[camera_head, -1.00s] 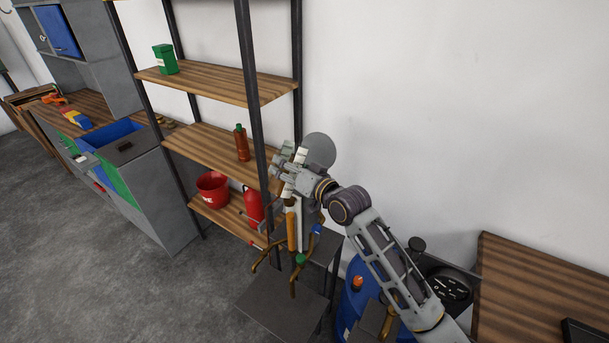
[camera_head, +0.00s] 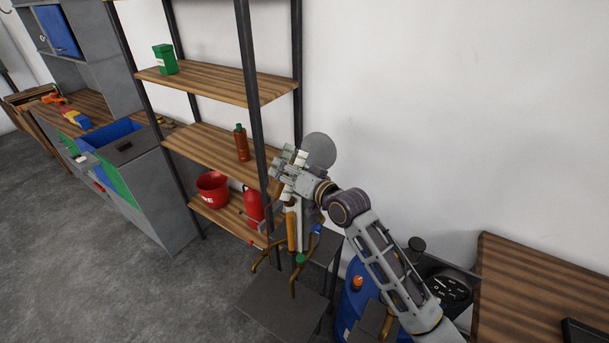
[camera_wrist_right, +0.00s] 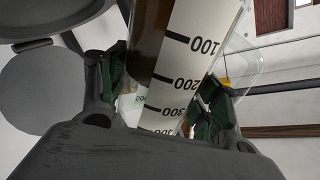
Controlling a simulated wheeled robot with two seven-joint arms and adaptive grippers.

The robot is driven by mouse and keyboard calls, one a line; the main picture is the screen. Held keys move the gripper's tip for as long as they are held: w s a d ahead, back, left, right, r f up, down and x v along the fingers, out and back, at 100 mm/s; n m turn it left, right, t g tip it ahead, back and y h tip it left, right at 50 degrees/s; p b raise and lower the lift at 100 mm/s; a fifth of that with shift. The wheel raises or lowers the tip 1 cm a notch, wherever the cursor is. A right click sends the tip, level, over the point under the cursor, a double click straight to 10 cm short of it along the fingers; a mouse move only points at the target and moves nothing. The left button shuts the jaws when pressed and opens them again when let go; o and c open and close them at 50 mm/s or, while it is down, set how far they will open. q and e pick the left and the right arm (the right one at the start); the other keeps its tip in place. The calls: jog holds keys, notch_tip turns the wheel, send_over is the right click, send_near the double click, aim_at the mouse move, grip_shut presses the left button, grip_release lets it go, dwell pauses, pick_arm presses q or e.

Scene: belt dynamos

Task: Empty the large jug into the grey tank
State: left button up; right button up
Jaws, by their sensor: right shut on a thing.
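My right gripper (camera_head: 287,167) is beside the shelf's right post, in front of the white wall. It is shut on the large jug, a clear vessel with a white scale (camera_wrist_right: 187,75) marked 100, 200 and 300. In the right wrist view the jug is between the dark green finger pads, tilted, with something dark brown at its left side. In the head view my gripper mostly hides it. A round grey disc (camera_head: 319,151), perhaps a lid, shows behind the gripper and in the wrist view (camera_wrist_right: 32,90). I cannot make out the grey tank's body. My left gripper is not in view.
Below the gripper stand a brown cylinder (camera_head: 291,231) and brown pipes with a green knob (camera_head: 300,259). A blue drum (camera_head: 353,300) stands beside my right arm. The shelf holds a red bucket (camera_head: 212,187) and a red bottle (camera_head: 242,143). A wooden tabletop (camera_head: 540,285) is at right.

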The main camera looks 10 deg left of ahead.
jog(key=shift+s+a+f+m+g, duration=0.1)
jog(key=shift+f+m+g, duration=0.1)
jog(key=shift+f+m, duration=0.25)
jog(key=shift+s+a+f+m+g, duration=0.1)
jog(key=shift+f+m+g, duration=0.1)
jog(key=shift+m, duration=0.35)
dwell(2.6)
jog(key=shift+f+m, duration=0.2)
jog(key=shift+m, duration=0.5)
dwell(2.1)
jog(key=shift+m+g, duration=0.3)
jog(key=shift+m, duration=0.3)
dwell(1.0)
